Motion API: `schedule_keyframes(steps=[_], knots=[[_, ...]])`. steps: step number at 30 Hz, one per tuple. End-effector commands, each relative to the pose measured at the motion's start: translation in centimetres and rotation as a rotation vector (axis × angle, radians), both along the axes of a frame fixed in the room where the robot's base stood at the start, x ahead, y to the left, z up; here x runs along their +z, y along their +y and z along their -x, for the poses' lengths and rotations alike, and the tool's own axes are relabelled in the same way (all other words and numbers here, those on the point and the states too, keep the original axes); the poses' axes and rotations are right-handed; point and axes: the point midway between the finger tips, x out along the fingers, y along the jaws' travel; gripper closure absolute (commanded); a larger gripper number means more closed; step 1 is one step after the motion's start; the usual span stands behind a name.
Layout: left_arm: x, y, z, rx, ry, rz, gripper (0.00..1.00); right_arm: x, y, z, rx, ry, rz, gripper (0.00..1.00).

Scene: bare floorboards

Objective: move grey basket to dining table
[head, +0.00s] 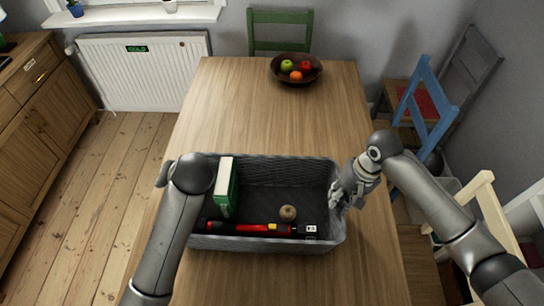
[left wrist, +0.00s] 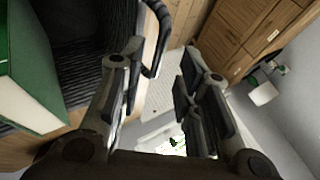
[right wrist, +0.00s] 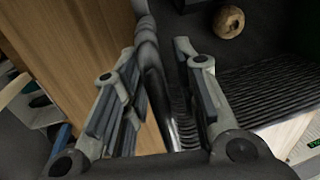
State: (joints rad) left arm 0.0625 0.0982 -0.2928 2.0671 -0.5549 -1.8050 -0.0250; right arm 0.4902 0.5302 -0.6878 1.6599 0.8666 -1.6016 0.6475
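The grey basket (head: 262,244) is on the near part of the wooden dining table (head: 250,105). It holds a green book (head: 224,188), a red and black tool-like item (head: 250,228), a round brown item (head: 287,213) and a small white-marked item (head: 310,230). My right gripper (head: 345,192) is at the basket's right rim; in the right wrist view its fingers (right wrist: 158,60) are apart, with the dark handle between them. My left gripper is hidden behind its arm in the head view. In the left wrist view its fingers (left wrist: 160,65) are apart, close to a dark handle (left wrist: 158,30).
A fruit bowl (head: 296,68) stands at the table's far end. A green chair (head: 280,32) is behind it; blue (head: 428,105) and grey chairs are at the right. A wooden cabinet (head: 45,120) and radiator (head: 145,70) are at the left. The table's middle is clear.

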Motion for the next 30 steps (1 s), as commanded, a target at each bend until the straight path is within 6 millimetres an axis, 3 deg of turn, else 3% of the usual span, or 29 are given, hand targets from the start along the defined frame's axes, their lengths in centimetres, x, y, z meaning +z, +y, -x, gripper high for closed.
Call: schedule_keyframes(steps=[7, 16, 30], knots=[[3.8, -2.6, 1.8, -0.001, -0.004, 0.003, 0.69, 0.0, 0.0, 0.0, 0.0, 0.0, 0.0, 0.72], [5.3, -3.5, 2.6, 0.0, 0.0, -0.001, 0.69, 0.8, -0.2, -0.1, 0.0, -0.002, 0.0, 0.72], [5.2, -3.5, 2.6, 0.0, 0.0, -0.001, 0.69, 9.7, -2.0, -0.1, 0.0, -0.003, -0.001, 0.72]])
